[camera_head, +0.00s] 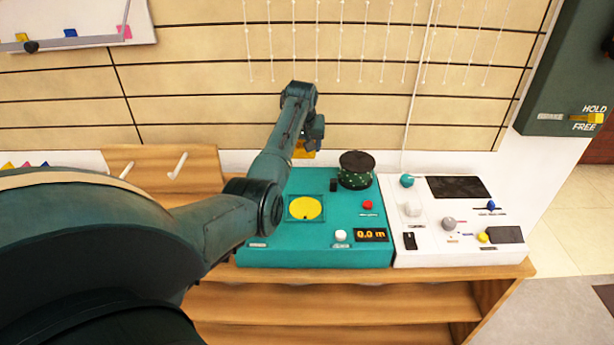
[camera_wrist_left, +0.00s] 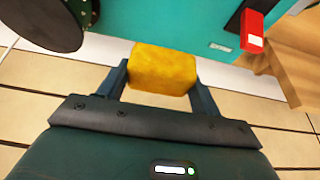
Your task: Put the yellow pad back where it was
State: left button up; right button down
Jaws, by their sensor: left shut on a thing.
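The yellow pad (camera_wrist_left: 163,68) is a block-shaped yellow piece between the two fingers of my left gripper (camera_wrist_left: 160,84) in the left wrist view. The gripper is shut on it. In the head view the pad (camera_head: 304,151) shows partly below my left gripper (camera_head: 308,145), near the back edge of the teal console (camera_head: 280,236). I cannot tell whether the pad touches anything beneath it. My right gripper is not in view.
The teal console carries a yellow disc (camera_head: 305,208), a dark round drum (camera_head: 356,170), a red button (camera_head: 367,205) and a display (camera_head: 371,235). A white console (camera_head: 440,250) with knobs stands to its right. A slatted wall with hanging strings rises behind.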

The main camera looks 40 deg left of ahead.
aim_at(302, 157)
pick_arm(q)
notch_tip(302, 157, down, 4)
jog(key=shift+s+r, duration=0.1)
jog(key=shift+s, duration=0.05)
notch_tip(302, 157, down, 4)
jog(key=shift+r+b, duration=0.1)
jog(key=shift+b, duration=0.55)
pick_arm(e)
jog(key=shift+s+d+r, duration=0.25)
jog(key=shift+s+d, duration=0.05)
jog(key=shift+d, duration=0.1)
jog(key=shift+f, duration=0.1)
pick_arm(q)
jog(key=o, duration=1)
jog(key=shift+c, duration=0.2)
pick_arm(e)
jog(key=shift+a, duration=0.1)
